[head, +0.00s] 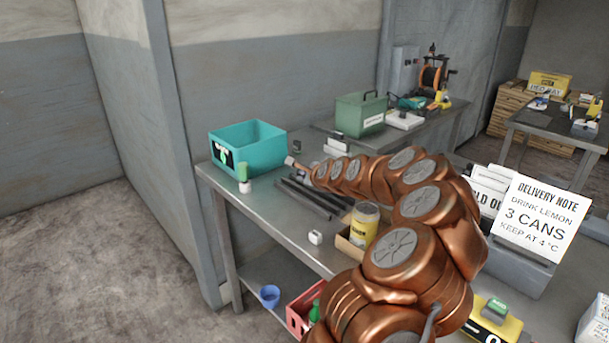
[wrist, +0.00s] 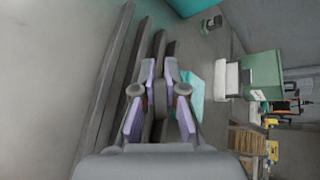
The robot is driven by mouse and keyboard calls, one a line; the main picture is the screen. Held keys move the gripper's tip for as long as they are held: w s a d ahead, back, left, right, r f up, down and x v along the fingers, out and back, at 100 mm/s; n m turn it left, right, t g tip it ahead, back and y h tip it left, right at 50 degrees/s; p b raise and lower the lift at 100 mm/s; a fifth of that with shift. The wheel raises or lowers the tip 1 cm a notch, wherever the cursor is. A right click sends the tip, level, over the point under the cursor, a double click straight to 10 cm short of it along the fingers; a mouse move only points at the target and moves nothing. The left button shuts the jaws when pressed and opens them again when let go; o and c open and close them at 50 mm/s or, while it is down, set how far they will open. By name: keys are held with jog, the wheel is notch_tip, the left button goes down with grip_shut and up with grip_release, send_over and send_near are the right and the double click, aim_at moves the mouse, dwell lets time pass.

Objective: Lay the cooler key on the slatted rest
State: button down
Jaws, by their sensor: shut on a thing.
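My gripper (wrist: 160,98) is shut, its lilac-padded fingers on either side of a narrow dark grey piece, which I take to be the cooler key (wrist: 160,101). A flat teal piece (wrist: 188,88) shows beside the right finger; I cannot tell whether it belongs to the key. The slatted rest, several long dark bars (head: 306,198), lies on the steel table. In the wrist view its bars (wrist: 116,62) run beside and behind the fingers. I cannot tell whether the key touches them.
A teal crate (head: 262,139) and a green-and-white bottle (head: 243,180) stand left of the rest. A yellow-labelled jar (head: 363,224) and a small white block (head: 315,237) are nearer. A green case (head: 360,114) stands behind. The table's front left (head: 262,208) is bare.

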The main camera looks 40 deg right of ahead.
jog(key=c, duration=0.6)
grip_release()
jog(key=shift+o, duration=0.2)
jog(key=shift+r, duration=0.15)
dwell(0.5)
jog(key=shift+s+a+r+p, duration=0.1)
jog(key=shift+a+r+p, duration=0.1)
jog(key=shift+r+p, duration=0.25)
jog(key=shift+s+a+r+p, duration=0.15)
jog(key=shift+r+p, duration=0.15)
jog(key=shift+r, duration=0.25)
notch_tip(320, 180, up, 6)
jog(key=a+p, duration=0.2)
jog(key=p, duration=0.1)
jog(key=shift+s+a, duration=0.3)
jog(key=shift+a, duration=0.05)
dwell(0.5)
